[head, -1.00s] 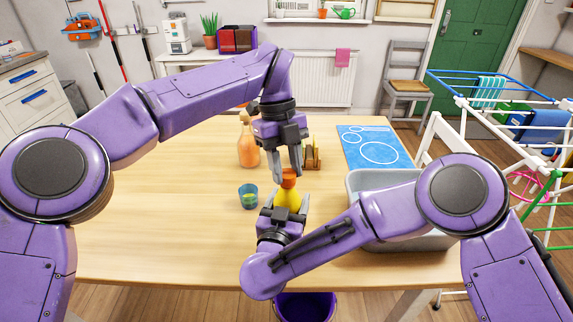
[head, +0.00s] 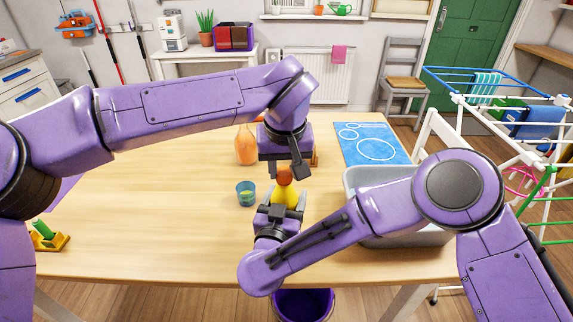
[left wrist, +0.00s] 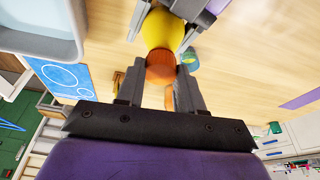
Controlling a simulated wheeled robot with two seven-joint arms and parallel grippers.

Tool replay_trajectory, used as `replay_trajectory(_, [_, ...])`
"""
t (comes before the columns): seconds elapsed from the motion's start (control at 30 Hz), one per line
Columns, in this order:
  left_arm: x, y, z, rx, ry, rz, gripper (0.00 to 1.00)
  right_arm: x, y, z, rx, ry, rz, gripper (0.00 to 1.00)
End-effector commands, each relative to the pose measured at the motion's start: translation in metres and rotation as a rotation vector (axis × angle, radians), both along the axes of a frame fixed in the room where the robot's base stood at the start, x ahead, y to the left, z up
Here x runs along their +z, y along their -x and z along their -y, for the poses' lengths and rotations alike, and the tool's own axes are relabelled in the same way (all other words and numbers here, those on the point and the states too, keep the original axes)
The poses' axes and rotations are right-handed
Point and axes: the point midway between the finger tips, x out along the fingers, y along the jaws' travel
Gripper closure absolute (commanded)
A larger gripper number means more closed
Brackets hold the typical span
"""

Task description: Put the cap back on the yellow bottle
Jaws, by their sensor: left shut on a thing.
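The yellow bottle (head: 287,194) stands upright near the middle of the table, and its top also shows in the left wrist view (left wrist: 164,30). My right gripper (head: 284,203) is shut around the bottle, one finger on each side. The orange cap (head: 285,173) is at the bottle's top, and in the left wrist view the cap (left wrist: 160,66) appears to meet the yellow neck. I cannot tell whether it is fully seated. My left gripper (left wrist: 159,82) is shut on the cap; in the head view its fingers (head: 287,170) reach it from behind and above.
A blue cup (head: 246,193) and an orange bottle (head: 246,146) stand left of the yellow bottle. A grey basin (head: 370,182) and a blue mat (head: 371,147) are to the right. The table's left side (head: 130,220) is mostly clear. A purple bucket (head: 303,304) is below the front edge.

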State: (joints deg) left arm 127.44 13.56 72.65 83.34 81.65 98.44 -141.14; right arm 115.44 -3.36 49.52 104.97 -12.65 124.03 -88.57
Motion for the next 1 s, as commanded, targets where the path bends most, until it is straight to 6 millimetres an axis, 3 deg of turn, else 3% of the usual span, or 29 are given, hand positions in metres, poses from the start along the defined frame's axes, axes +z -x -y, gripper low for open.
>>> replay_trajectory(0.1, [0.0,-0.001,-0.002,-0.229,0.001,0.001,0.91,0.0,0.0,0.0,-0.001,-0.002,0.0,1.0])
replay_trajectory(0.2, [0.0,-0.001,-0.002,-0.321,-0.001,0.003,0.91,0.0,0.0,0.0,0.0,-0.002,0.0,1.0])
replay_trajectory(0.5, [-0.001,-0.001,-0.002,-0.34,-0.003,0.003,0.91,0.0,0.0,0.0,0.0,-0.001,-0.001,1.0])
replay_trajectory(0.53, [-0.001,-0.001,-0.002,-0.339,-0.003,0.003,0.54,0.0,0.0,0.0,0.0,-0.001,-0.001,1.0])
replay_trajectory(0.6, [-0.001,-0.001,-0.002,-0.339,-0.003,0.002,0.38,0.0,0.0,0.0,0.0,-0.001,-0.001,1.0])
replay_trajectory(0.87, [0.0,-0.001,-0.002,-0.337,-0.004,0.001,0.38,0.0,0.0,0.0,0.0,-0.001,-0.001,1.0])
replay_trajectory(1.0, [0.01,-0.001,-0.001,-0.336,-0.002,0.004,0.38,0.0,0.0,0.0,0.0,0.0,-0.001,1.0])
